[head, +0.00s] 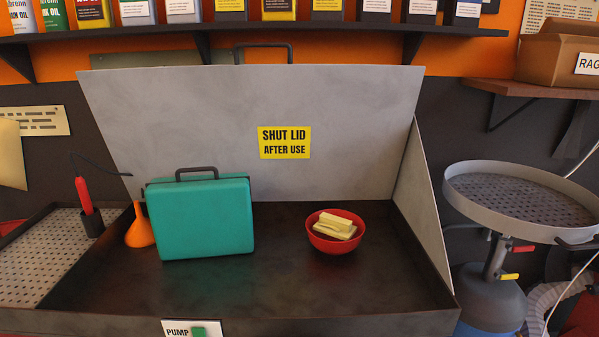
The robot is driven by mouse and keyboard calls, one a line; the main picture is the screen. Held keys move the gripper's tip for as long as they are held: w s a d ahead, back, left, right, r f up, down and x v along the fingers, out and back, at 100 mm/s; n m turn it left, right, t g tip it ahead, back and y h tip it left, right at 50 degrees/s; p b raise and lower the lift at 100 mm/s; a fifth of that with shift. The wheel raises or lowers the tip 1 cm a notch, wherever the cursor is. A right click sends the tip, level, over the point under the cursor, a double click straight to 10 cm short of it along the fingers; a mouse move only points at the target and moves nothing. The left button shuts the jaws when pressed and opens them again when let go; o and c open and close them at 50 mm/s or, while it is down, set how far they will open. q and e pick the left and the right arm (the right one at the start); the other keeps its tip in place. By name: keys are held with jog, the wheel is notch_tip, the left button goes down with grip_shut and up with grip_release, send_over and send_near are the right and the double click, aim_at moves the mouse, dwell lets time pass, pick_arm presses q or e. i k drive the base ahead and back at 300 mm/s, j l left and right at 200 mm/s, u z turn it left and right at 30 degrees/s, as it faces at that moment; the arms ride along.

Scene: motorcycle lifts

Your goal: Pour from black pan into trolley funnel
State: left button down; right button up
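The trolley funnel appears to be the wide round grey dish (463,200) at the right, with a dark perforated plate (530,198) inside its rim. It stands on a post above a blue-grey tank (490,298), beside a small yellow lever (510,276). The dish is cut off by the right edge of the picture. I cannot make out a black pan in this view. A small orange funnel (140,232) stands in the dark basin, left of a teal case. Neither gripper is in view.
The open-lidded basin (290,275) holds the teal case (205,220) and a red bowl (333,240) with pale yellow blocks. A red-handled tool (84,195) stands at left. Shelves with cans (230,29) and a cardboard box (550,55) overhang the back. A pale cable hangs right.

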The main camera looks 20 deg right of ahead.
aim_at(519, 201)
jog(key=k+l+z, duration=0.15)
jog(key=l, duration=2.5)
jog(key=k+l+z, duration=0.15)
jog(key=l, duration=2.55)
